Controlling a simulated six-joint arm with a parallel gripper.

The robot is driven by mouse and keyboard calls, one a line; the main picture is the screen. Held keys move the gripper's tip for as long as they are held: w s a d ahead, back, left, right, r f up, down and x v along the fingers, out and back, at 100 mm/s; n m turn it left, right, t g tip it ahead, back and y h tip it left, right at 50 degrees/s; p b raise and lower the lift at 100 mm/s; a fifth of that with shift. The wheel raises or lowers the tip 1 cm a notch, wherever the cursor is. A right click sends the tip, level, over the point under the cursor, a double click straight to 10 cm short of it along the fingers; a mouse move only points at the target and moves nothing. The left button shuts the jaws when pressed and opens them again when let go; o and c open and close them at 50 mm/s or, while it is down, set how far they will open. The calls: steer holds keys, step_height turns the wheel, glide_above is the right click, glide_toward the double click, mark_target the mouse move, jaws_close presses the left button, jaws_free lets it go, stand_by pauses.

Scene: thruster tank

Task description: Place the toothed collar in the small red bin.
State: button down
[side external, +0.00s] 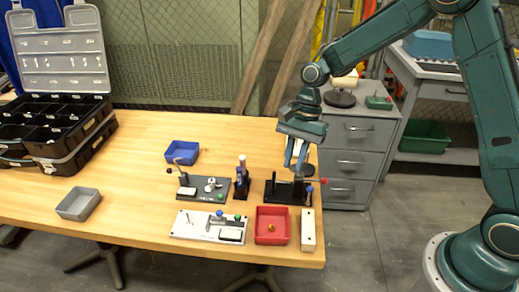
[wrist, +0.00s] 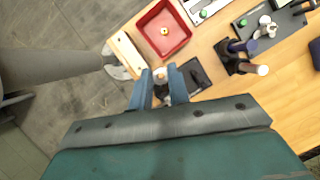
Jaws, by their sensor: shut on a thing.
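The small red bin (side external: 272,241) stands near the front right corner of the wooden table. A small brass-coloured round piece (side external: 271,227) lies on its floor, and shows in the wrist view (wrist: 164,31) too; I cannot make out teeth on it. My gripper (side external: 294,167) points down above the black fixture at the table's right edge, behind the bin. In the wrist view its blue fingers (wrist: 161,76) are close around a small pale part (wrist: 160,74). The fingers hide much of this part, and I cannot tell whether it is the toothed collar.
The black fixture (side external: 283,190) stands under my gripper. A pale block (side external: 308,230) lies right of the bin, a white board (side external: 195,226) left of it. A grey board (side external: 199,187), blue bin (side external: 182,152) and grey bin (side external: 78,204) stand farther left. The table's middle back is clear.

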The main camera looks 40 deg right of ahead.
steer(key=s+a+r+m+t, duration=0.2)
steer(key=a+r+m, duration=0.2)
steer(key=a+m, duration=0.2)
steer(key=shift+a+m+t, duration=0.4)
steer(key=shift+a, duration=0.55)
glide_above(270, 228)
steer(key=d, duration=0.1)
step_height(270, 228, down, 16)
steer(key=shift+d+f, duration=0.1)
steer(key=shift+d, duration=0.05)
steer(key=shift+f, duration=0.1)
steer(key=shift+f, duration=1.85)
steer(key=c, duration=1.6)
jaws_free()
steer(key=shift+o, duration=1.4)
